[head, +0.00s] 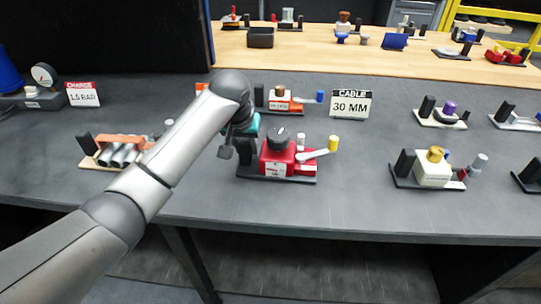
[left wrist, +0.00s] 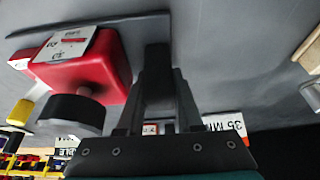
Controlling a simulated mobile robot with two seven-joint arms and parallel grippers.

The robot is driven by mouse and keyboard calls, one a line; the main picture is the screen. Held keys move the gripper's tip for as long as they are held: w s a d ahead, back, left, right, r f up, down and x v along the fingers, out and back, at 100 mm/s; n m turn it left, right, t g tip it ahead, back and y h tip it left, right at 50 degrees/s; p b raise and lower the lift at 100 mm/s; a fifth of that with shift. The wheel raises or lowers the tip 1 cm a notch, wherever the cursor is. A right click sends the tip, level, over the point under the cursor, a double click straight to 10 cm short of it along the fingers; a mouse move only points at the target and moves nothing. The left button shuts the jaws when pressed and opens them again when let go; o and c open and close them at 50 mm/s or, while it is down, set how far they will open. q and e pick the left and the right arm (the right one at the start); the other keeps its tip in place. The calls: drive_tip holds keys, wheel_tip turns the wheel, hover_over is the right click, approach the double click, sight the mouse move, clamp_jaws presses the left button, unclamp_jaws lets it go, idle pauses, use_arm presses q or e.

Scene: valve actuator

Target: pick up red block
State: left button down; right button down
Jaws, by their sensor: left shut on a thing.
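The red block (head: 272,160) is a red valve body with a black knob (head: 282,136) on top, a white label, a grey lever and a yellow cap. It sits on a dark base plate (head: 290,179) on the grey table, with a black upright post at the plate's left end. My left gripper (head: 240,146) is at that post, left of the red body. In the left wrist view the gripper (left wrist: 158,98) is shut on the black post (left wrist: 157,62), beside the red body (left wrist: 108,68). My right gripper is not in view.
Behind stands a similar unit with an orange body (head: 279,104) and a "30 MM" sign (head: 350,104). A cream unit (head: 433,170) stands to the right and an orange manifold (head: 120,148) to the left. The table between the red and cream units is clear.

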use_arm(q)
wheel_tip(320, 180, up, 9)
drive_tip(key=shift+f, duration=4.05)
drive_tip(key=shift+f, duration=0.5)
